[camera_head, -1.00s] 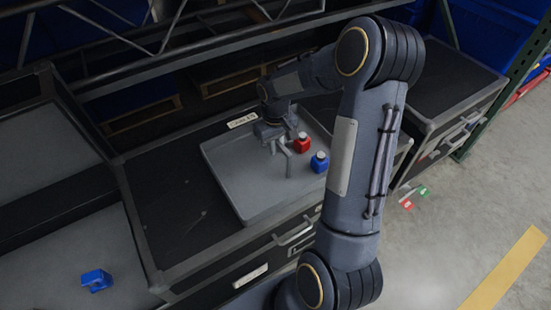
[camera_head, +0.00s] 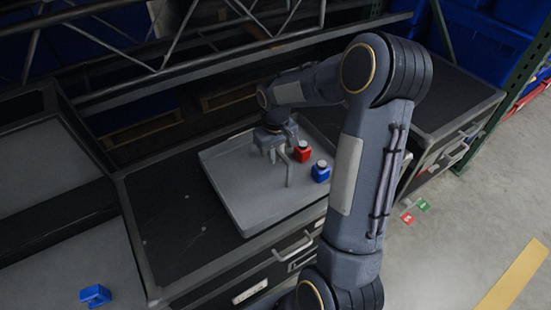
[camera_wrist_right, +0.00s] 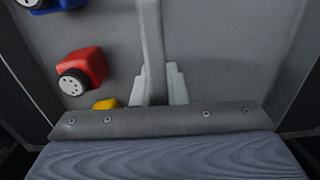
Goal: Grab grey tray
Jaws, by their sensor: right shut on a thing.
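The grey tray (camera_head: 226,182) is a shallow rectangle above the dark case top in the head view. A grey upright handle bar (camera_wrist_right: 151,45) rises from it in the wrist view. My right gripper (camera_head: 280,155) is over the tray, its fingers (camera_wrist_right: 156,88) shut on this bar. A red container (camera_head: 303,152) and a blue container (camera_head: 320,171) with pale caps are in the tray, to the gripper's right. In the wrist view, a small yellow thing (camera_wrist_right: 107,104) shows partly behind the gripper. My left gripper is not in view.
Another blue container (camera_head: 95,295) lies on a grey surface at lower left. Metal truss bars (camera_head: 200,75) cross behind the tray. A second dark case (camera_head: 450,88) stands to the right. Bare case top (camera_head: 170,220) shows left of the tray.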

